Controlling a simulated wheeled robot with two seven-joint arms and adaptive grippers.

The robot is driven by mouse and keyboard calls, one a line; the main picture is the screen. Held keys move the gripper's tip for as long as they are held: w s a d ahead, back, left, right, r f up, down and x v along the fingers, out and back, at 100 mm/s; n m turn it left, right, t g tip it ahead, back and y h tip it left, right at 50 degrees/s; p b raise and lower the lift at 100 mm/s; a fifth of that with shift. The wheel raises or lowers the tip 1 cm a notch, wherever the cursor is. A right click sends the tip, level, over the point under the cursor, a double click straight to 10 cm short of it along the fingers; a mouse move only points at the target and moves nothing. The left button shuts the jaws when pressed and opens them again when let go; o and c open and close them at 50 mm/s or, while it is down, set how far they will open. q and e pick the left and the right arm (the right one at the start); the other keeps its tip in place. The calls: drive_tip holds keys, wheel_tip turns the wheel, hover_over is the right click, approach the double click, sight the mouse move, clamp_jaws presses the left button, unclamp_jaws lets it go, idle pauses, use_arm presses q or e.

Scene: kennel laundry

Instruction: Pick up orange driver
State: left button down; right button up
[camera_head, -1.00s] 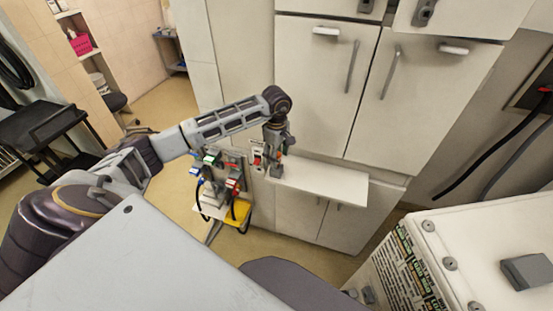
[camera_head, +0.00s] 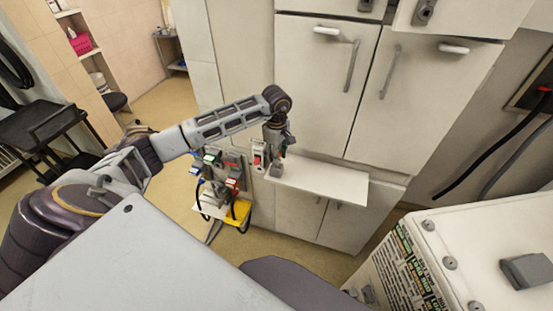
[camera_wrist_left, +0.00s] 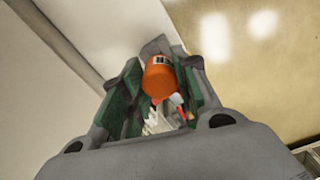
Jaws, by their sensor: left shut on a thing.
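The orange driver (camera_wrist_left: 160,78) shows in the left wrist view as an orange, rounded body with a small dark-and-white label. It sits between the two green-padded fingers of my left gripper (camera_wrist_left: 158,95), which is shut on it. In the head view, my left gripper (camera_head: 275,165) points down by the left end of the white shelf (camera_head: 325,182). The driver is too small and covered to make out clearly there. I cannot tell whether it touches the shelf. My right gripper is not in view.
A stand with several cabled devices (camera_head: 232,180) is just left of the gripper, with a yellow item (camera_head: 238,214) below. White cabinets (camera_head: 325,85) rise behind the shelf. A white machine (camera_head: 475,245) stands at the right. The shelf's right part is bare.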

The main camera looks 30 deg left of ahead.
use_arm(q)
drive_tip(key=shift+r, duration=0.15)
wheel_tip(320, 180, up, 8)
drive_tip(key=shift+r+b, duration=0.15)
drive_tip(key=shift+b, duration=0.55)
drive_tip(key=shift+r, duration=0.7)
drive_tip(key=shift+r, duration=0.15)
drive_tip(key=shift+r+p, duration=1.6)
drive_tip(key=shift+r, duration=1.3)
